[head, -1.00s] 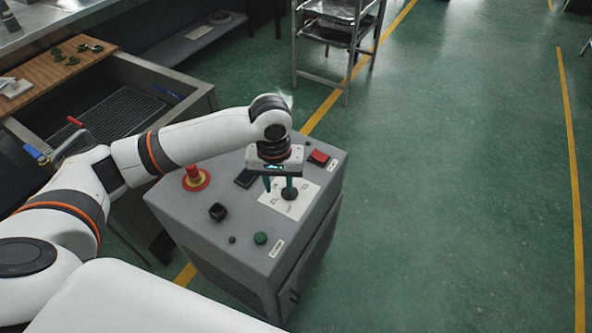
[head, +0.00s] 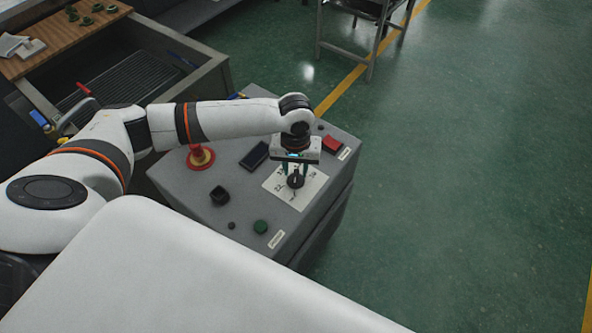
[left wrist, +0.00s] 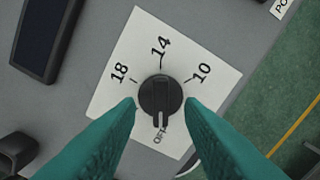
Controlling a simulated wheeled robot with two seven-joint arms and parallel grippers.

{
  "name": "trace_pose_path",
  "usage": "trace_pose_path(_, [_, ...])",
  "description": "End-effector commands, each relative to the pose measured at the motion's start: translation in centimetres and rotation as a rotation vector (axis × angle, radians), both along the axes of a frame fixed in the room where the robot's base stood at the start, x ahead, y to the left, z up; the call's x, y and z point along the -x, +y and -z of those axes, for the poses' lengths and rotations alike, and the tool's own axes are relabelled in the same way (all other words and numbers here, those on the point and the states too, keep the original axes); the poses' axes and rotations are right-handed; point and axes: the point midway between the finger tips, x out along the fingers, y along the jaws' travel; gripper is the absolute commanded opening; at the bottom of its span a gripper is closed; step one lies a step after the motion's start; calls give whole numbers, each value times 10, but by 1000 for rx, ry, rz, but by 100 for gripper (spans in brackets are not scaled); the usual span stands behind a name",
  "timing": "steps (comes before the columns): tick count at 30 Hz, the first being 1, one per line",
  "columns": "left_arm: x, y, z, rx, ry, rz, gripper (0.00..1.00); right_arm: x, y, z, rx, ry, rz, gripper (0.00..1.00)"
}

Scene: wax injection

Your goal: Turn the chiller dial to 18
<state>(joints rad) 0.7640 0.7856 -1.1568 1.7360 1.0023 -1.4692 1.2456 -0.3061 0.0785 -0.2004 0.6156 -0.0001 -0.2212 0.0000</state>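The chiller dial (head: 296,181) is a round black knob on a white plate (head: 312,186) on top of a grey cabinet. In the left wrist view the dial (left wrist: 160,97) has a raised grip bar and a small light mark toward OFF. The plate (left wrist: 112,108) shows 18 at left, 14 at top, 10 at right and OFF below. My left gripper (head: 295,172) is open over the dial. In the left wrist view its teal fingers (left wrist: 161,103) lie on either side of the dial, with small gaps visible. My right gripper is out of view.
The cabinet top also holds a red emergency button (head: 200,157), a dark display (head: 254,155), a black square switch (head: 220,196), a green button (head: 260,227) and a red switch (head: 332,144). A metal sink unit (head: 215,75) stands behind. Green floor at right is clear.

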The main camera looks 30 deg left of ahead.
Motion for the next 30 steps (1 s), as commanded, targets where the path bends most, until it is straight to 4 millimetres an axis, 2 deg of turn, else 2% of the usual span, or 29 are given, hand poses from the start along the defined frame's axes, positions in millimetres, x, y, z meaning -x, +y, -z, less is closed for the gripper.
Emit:
trace_pose_path(3, [0, -1, 14, 1, 2, 0, 35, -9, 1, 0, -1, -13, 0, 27])
trace_pose_path(6, [0, -1, 20, 1, 1, 0, 35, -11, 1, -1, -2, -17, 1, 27])
trace_pose_path(15, [0, -1, 22, 1, 0, 0, 35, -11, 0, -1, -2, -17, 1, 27])
trace_pose_path(22, [0, 0, 22, 1, 0, 0, 0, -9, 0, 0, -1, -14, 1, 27])
trace_pose_path(30, [0, 0, 21, 0, 1, 15, 0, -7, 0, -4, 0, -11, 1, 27])
